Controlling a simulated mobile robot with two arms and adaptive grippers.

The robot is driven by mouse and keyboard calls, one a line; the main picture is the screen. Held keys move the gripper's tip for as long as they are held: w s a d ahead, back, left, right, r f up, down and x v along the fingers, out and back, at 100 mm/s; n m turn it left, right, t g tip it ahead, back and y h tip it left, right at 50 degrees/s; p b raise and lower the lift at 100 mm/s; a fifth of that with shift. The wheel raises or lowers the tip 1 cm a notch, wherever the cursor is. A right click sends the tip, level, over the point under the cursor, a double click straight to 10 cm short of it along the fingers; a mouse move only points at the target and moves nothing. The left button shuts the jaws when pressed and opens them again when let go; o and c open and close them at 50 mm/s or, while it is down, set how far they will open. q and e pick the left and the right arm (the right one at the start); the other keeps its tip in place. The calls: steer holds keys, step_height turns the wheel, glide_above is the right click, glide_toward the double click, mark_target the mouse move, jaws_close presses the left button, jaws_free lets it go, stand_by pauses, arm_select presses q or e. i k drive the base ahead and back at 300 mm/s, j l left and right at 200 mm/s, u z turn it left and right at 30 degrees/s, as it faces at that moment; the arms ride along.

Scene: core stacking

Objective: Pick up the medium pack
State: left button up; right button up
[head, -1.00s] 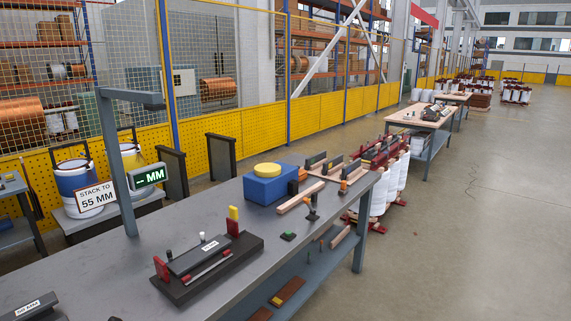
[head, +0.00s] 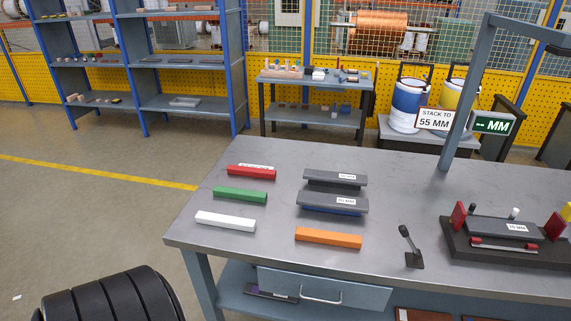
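Two dark grey packs with small white labels lie on the table, one behind the other. The rear pack (head: 322,175) and the front pack (head: 318,198) look alike in length. The front one shows a blue layer along its lower edge. A third grey pack (head: 490,226) lies in the black fixture (head: 462,250) at the right. The pack labels are too small to read surely, so I cannot tell which is the medium pack. Neither of my grippers shows in the head view.
A red bar (head: 250,172), green bar (head: 240,195), white bar (head: 225,221) and orange bar (head: 328,238) lie around the two packs. A small black stand (head: 412,258) is left of the fixture. A grey post (head: 463,110) rises at the table's back edge.

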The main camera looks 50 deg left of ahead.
mark_target(351, 205)
steer(key=u, duration=1.15)
